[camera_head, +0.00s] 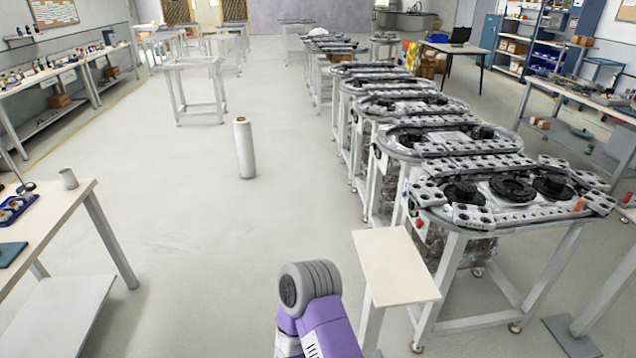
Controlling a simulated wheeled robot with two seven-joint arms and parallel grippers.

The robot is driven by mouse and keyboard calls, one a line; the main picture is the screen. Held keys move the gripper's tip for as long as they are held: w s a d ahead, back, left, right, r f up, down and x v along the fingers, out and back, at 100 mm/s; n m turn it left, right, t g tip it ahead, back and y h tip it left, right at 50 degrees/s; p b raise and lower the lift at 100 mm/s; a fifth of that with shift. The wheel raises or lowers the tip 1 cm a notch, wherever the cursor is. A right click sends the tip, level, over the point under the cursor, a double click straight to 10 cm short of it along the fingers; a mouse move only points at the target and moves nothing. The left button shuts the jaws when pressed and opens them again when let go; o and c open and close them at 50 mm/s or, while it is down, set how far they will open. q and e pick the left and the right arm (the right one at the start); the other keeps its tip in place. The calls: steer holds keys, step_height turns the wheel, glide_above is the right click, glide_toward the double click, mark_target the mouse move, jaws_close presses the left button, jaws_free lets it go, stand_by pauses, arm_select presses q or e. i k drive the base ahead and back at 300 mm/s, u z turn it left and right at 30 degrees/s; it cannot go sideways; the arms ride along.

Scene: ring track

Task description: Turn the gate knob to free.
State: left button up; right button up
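The nearest ring track (477,219) stands on a white-legged frame at the right, with black round discs and grey track pieces on top. A small orange part (579,204) sits on its right front rim, and a small red part (419,223) shows at its left front corner. I cannot tell whether either is the gate knob, nor how the knob is set. A purple link of one of my arms with a grey rounded end rises at the bottom middle, left of the track. Neither of my grippers shows.
A small pale side table (394,265) stands between my arm link and the track. More ring tracks (400,103) line up behind the nearest one. A white roll (244,148) stands on the floor. A workbench (45,225) is at the left.

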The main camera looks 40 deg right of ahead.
mark_target(419, 224)
steer(key=z, duration=0.2)
steer(key=i, duration=2.2)
steer(key=z, duration=1.95)
steer(key=i, duration=1.05)
steer(key=z, duration=0.95)
